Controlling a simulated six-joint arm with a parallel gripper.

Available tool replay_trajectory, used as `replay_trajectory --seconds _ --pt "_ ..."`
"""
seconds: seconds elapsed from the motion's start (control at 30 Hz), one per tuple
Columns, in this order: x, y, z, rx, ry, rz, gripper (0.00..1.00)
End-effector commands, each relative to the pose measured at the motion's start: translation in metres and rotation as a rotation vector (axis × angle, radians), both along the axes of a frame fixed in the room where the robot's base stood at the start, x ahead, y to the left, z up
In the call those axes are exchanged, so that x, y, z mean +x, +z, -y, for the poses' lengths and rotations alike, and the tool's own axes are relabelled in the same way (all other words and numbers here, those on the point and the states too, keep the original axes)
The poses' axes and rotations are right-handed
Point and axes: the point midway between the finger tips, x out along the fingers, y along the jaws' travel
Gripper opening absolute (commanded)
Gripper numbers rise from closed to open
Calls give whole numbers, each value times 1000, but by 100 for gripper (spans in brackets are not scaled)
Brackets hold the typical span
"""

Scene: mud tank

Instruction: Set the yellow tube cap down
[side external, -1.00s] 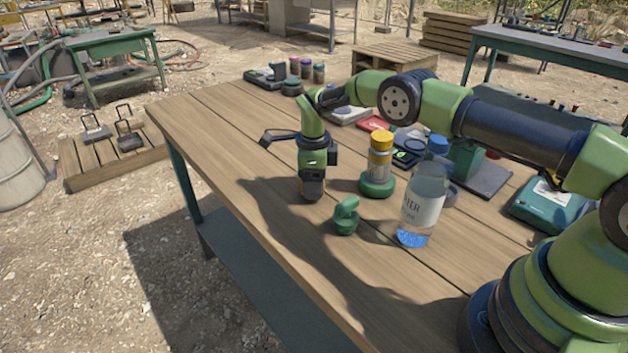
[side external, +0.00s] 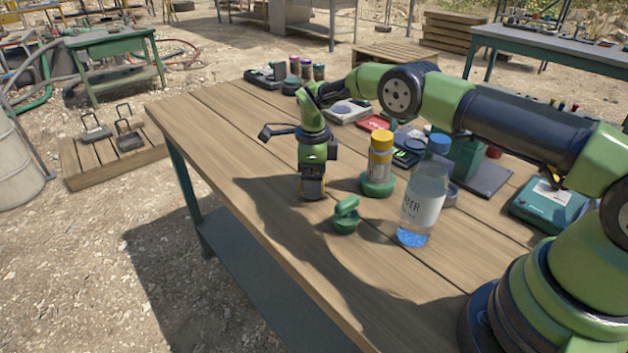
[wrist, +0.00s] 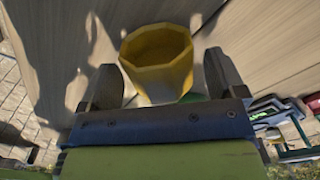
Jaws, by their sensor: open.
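My gripper (side external: 312,190) points straight down at the wooden table, left of the green stand, with its fingertips at about the table surface. In the wrist view, a yellow cap (wrist: 160,62) lies between my two spread fingers (wrist: 160,88), its hollow side facing the camera. The fingers look apart from it. In the side view only a little yellow shows between the fingers; the rest is hidden. A tube with a yellow top (side external: 380,150) stands upright in a round green stand (side external: 378,187), to the right of my gripper.
A green object with a raised handle (side external: 346,216) sits just in front of my gripper. A clear bottle with a blue cap (side external: 424,200) stands to the right. A red item (side external: 375,123) and several other items lie behind. The table's left part is clear.

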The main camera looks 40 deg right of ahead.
Motion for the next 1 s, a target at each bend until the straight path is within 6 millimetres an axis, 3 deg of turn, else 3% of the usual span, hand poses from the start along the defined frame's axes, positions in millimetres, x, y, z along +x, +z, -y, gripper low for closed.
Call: replay_trajectory --seconds 0.2,0.4,0.83,0.93,1.0 --pt "1 50 -1 1 1 5 89" --pt "2 88 -1 0 1 3 89" --pt "0 116 -2 4 33 10 89" --pt "-3 141 -4 13 132 42 89" --pt "-11 169 -5 18 248 79 89"
